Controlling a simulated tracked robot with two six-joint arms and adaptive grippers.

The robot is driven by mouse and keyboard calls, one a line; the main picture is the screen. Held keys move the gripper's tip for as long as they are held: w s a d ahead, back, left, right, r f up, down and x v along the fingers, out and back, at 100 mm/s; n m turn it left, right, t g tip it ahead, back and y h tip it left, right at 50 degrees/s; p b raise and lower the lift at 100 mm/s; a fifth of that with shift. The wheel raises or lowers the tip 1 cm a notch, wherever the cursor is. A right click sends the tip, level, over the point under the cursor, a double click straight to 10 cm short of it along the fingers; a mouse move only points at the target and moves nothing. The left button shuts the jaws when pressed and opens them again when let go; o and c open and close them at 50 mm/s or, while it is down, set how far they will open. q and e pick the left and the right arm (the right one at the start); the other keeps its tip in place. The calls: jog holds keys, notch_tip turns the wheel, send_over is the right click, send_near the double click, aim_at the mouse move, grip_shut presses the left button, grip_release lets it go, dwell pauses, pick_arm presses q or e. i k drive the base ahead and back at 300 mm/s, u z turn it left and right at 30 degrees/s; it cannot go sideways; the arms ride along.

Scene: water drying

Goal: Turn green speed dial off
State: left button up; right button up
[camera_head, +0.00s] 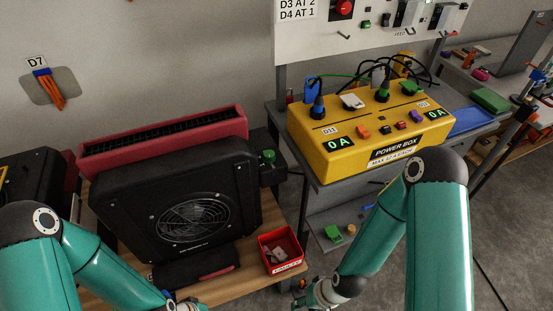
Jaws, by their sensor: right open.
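The green speed dial (269,156) sits on top of a small dark box at the right side of the black fan unit (190,205). Its exact setting is too small to read. My right gripper (308,295) is open near the bottom edge, well below the dial and slightly to its right, apart from it. No object shows between its fingers. My left arm comes in at the bottom left, below the fan. Its wrist reaches the bottom edge, and its gripper is cut off by the frame.
A red tray (282,249) with small parts stands on the wooden bench at the fan's lower right. A red-framed radiator (165,138) stands behind the fan. A yellow power box (365,140) with plugs and displays stands on the grey shelf at right. Open space lies between bench and shelf.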

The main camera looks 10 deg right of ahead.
aim_at(268, 157)
jog(key=k, duration=1.1)
jog(key=u, duration=0.6)
jog(key=i, duration=1.7)
jog(key=z, duration=0.35)
